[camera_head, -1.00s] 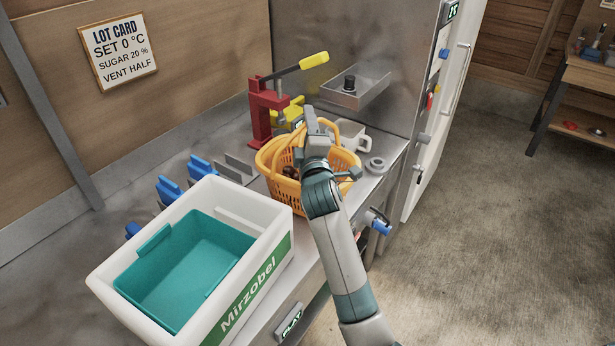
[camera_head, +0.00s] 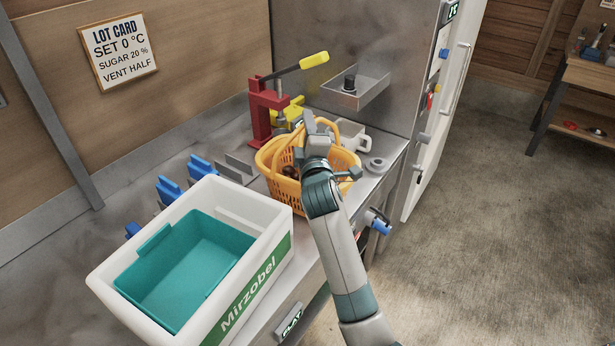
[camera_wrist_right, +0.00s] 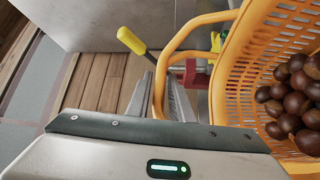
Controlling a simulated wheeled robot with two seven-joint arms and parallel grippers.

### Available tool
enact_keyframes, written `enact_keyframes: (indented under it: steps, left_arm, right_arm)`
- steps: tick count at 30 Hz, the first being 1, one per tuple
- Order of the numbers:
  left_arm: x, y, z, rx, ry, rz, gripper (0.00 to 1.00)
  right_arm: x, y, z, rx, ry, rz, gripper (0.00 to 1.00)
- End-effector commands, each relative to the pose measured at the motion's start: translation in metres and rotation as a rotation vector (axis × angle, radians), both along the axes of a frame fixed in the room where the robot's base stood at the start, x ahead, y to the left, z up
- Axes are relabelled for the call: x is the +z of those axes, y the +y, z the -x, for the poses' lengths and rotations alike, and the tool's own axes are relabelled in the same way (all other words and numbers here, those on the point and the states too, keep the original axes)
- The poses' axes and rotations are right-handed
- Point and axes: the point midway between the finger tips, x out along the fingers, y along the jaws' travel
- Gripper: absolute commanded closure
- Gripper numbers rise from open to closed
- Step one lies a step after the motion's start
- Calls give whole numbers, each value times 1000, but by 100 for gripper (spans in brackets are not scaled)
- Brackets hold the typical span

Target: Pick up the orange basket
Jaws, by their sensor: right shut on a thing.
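The orange basket (camera_head: 283,189) stands on the metal counter, in front of the red press. It holds brown chestnuts, which show well in the right wrist view (camera_wrist_right: 297,98). My right gripper (camera_head: 309,124) is over the basket, shut on its orange handle. In the right wrist view the handle (camera_wrist_right: 160,82) passes between the fingers of the gripper (camera_wrist_right: 158,95), and the basket's lattice wall (camera_wrist_right: 245,60) is at the right. My arm hides part of the basket in the head view. My left gripper is not in view.
A white crate (camera_head: 272,268) marked Mirzobel with a teal bin (camera_head: 195,262) stands left of the basket. Behind are a red press (camera_head: 262,110) with a yellow-tipped lever and a metal tray (camera_head: 345,98). A white mug (camera_head: 356,147) and grey ring (camera_head: 376,165) are close at right.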

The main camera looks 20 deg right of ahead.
Motion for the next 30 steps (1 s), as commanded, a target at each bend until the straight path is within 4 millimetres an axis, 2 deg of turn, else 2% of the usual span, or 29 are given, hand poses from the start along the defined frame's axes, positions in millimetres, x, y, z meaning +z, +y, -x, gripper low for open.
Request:
enact_keyframes:
  steps: [30]
  left_arm:
    - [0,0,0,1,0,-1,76]
  right_arm:
    - [4,0,0,0,-4,1,100]
